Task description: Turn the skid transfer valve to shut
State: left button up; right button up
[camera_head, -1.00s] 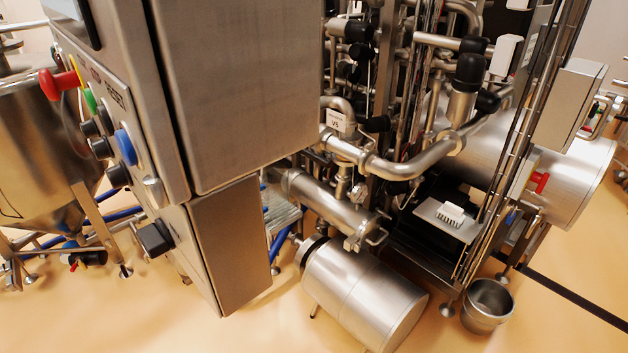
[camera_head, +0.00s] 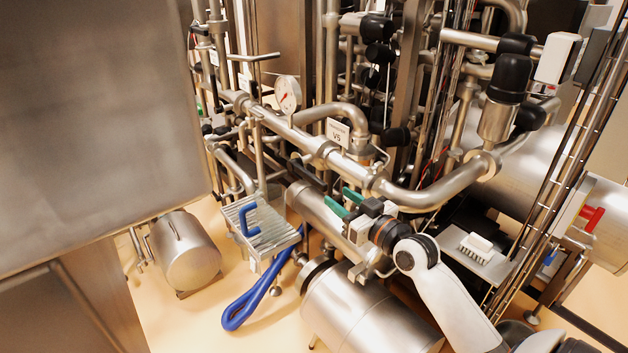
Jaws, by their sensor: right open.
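My right gripper (camera_head: 344,201) reaches in from the lower right, with its two green fingers apart and nothing seen between them. It is below the curved steel pipe (camera_head: 345,160) and just above the steel cylinder (camera_head: 318,208) of the skid. A white tag (camera_head: 338,132) marked V5 hangs at the pipe bend, above and apart from the fingers; its small print is too small to read. I cannot tell for sure which part is the transfer valve's handle. A red handle (camera_head: 592,217) shows at the far right, well away from the gripper. My left gripper is not in view.
A large steel cabinet (camera_head: 95,120) fills the left. A round gauge (camera_head: 288,94) stands on the pipework. A grated tray (camera_head: 270,235) holds a blue clip-like piece (camera_head: 247,220); a blue hose (camera_head: 245,305) loops below. A motor-like drum (camera_head: 355,310) is under my right arm.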

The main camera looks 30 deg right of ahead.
aim_at(315, 177)
jog(key=w, duration=0.3)
jog(key=w+p, duration=0.1)
jog(key=w, duration=0.6)
jog(key=shift+w+a+f, duration=0.15)
jog(key=shift+a+f, duration=0.05)
jog(key=shift+a, duration=0.05)
grip_shut()
